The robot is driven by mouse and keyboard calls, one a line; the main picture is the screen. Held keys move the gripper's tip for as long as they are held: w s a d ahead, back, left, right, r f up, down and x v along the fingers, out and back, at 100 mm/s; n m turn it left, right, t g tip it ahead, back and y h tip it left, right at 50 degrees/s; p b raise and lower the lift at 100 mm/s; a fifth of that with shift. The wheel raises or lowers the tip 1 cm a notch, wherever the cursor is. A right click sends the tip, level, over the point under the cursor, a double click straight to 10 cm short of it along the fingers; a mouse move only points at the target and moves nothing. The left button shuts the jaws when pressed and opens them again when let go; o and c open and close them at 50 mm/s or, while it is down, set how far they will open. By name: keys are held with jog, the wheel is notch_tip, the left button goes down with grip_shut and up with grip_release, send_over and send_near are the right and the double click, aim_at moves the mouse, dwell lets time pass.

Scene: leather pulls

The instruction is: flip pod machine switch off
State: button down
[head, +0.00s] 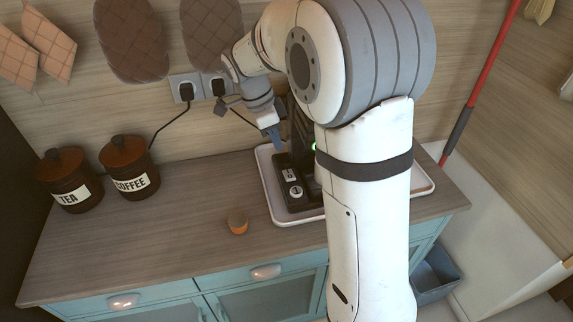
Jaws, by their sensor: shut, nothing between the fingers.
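The pod machine (297,195) is black and stands in a pale tray (279,214) on the counter. White markings and a round white mark show on its near base. A small green light glows at its right side, next to my arm. My arm hides much of the machine's right side, and I cannot make out the switch for sure. My gripper (277,143) is shut and empty, with blue fingertips pointing down just left of the machine's upright body. I cannot tell whether the fingertips touch it.
Tea (68,180) and coffee (130,168) jars stand at the left of the counter (150,240). Two plugs with black cords are in wall sockets (186,88) behind. The counter's middle left is clear.

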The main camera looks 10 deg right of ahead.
aim_at(292, 176)
dwell(0.3)
jog(key=p+x, duration=0.1)
jog(key=x, duration=0.9)
